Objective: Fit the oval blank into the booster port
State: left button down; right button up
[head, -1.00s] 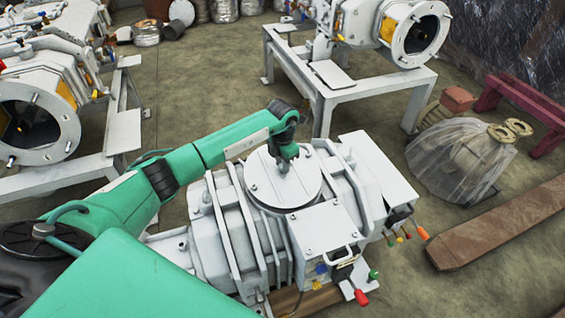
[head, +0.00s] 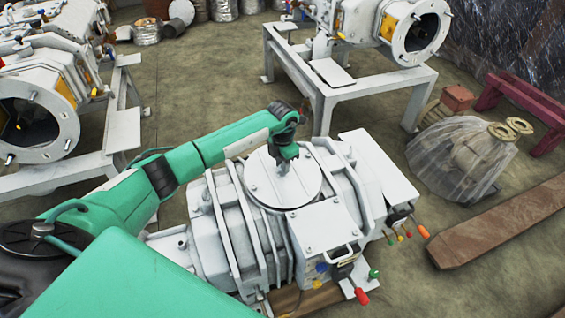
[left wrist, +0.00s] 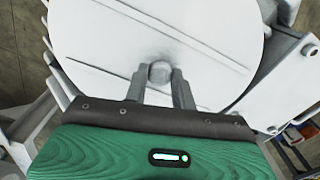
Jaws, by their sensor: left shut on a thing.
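The oval blank (head: 302,188) is a pale grey, nearly round plate with a short knob at its middle. It lies over the top of the white vacuum booster (head: 228,225), roughly level. My left gripper (head: 284,168) comes down from above and is shut on the blank's knob. In the left wrist view the two fingers (left wrist: 160,80) close on the knob from both sides, and the blank (left wrist: 205,40) fills the upper middle. The blank covers the booster port, so its opening is hidden. I cannot tell whether the blank is seated or slightly raised. My right gripper is not in view.
Beside the blank stand a box with a handle (head: 327,225) and a flat cover (head: 373,165). Similar machines stand on white frames at the left (head: 38,120) and back (head: 375,80). A wooden beam (head: 500,222) and a plastic-wrapped bundle (head: 460,160) lie at the right.

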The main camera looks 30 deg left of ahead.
pick_arm(q)
jog(key=shift+f+b, duration=0.3)
jog(key=shift+f, duration=0.2)
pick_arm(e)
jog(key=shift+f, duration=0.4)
pick_arm(q)
jog(key=c, duration=1.1)
grip_release()
jog(key=shift+f, duration=0.1)
notch_tip(320, 180, up, 3)
jog(key=shift+w+f+p, duration=0.1)
jog(key=shift+p, duration=0.2)
notch_tip(320, 180, up, 11)
jog(key=shift+r+p, duration=0.1)
jog(key=shift+p, duration=0.45)
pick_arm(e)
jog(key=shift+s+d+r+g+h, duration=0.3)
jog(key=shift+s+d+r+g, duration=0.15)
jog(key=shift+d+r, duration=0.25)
